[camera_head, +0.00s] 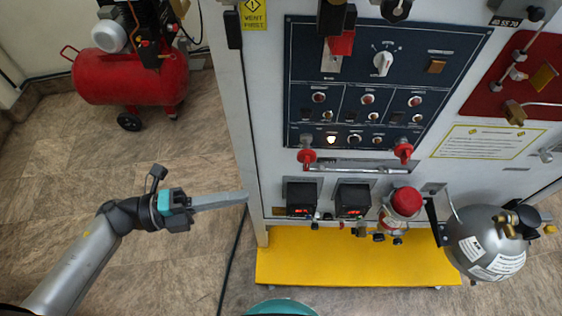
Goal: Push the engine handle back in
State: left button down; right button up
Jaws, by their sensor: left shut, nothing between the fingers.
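My left gripper (246,197) is shut and empty. Its fingers point right, and their tips appear close to the lower left edge of the white trainer cabinet (262,120). A handle with a dark top and a red block (341,44) stands out from the top of the dark blue panel (300,75). Two smaller red handles, a left one (307,156) and a right one (403,150), sit below the panel. I cannot tell for certain which is the engine handle. My left gripper touches none of them. My right gripper is not in view.
A yellow platform (350,262) juts out at the cabinet's foot. A grey gas cylinder (480,245) and a red-capped part (406,202) protrude at the lower right. A red compressor (120,82) stands at the upper left. The floor between is mostly clear, with a dark cable (231,262).

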pick_arm(q)
send_near(307, 157)
jog(key=s+d+f, duration=0.2)
jog(key=s+d, duration=0.1)
jog(key=d, duration=0.2)
jog(key=shift+w+d, duration=0.25)
jog(key=shift+w, duration=0.7)
jog(key=shift+w+d, duration=0.3)
jog(key=shift+w, duration=0.65)
